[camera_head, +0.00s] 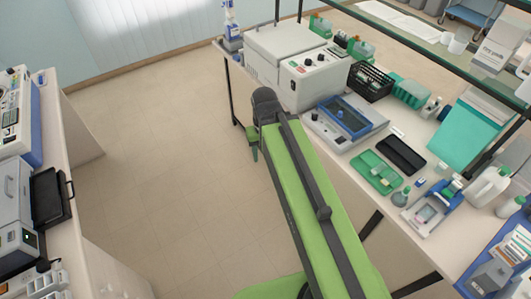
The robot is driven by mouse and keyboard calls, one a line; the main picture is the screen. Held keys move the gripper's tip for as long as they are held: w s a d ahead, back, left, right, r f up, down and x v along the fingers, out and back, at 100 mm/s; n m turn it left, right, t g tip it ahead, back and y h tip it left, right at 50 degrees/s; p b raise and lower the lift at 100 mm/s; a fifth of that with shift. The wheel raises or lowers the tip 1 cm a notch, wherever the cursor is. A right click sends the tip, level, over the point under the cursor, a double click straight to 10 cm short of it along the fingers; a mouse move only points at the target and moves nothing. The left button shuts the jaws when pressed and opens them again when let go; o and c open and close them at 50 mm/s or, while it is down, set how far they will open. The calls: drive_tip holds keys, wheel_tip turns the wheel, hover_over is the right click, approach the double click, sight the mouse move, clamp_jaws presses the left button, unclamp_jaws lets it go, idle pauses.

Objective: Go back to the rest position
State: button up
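My green and black arm reaches away from me across the middle of the view. It is raised over the floor beside the front edge of the right-hand bench. My gripper (254,151) hangs at the far end of the arm, left of the bench edge. It shows small and partly hidden behind the arm's end, so I cannot tell whether its fingers are open or shut. I see nothing clearly held in it.
The right bench holds a large white machine (296,62), a blue-lidded device (346,117), a green tray (376,172), a black tray (401,154) and bottles. Machines stand on the left bench, including a grey one (13,205). The floor (165,165) between is clear.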

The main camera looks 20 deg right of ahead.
wheel_tip(320, 180, down, 11)
drive_tip(key=b, duration=1.1)
drive_tip(key=shift+d+f, duration=0.15)
drive_tip(key=shift+f, duration=0.05)
drive_tip(key=shift+w, duration=0.1)
drive_tip(key=shift+c, duration=0.9)
drive_tip(key=shift+d, duration=0.1)
drive_tip(key=shift+c, duration=0.2)
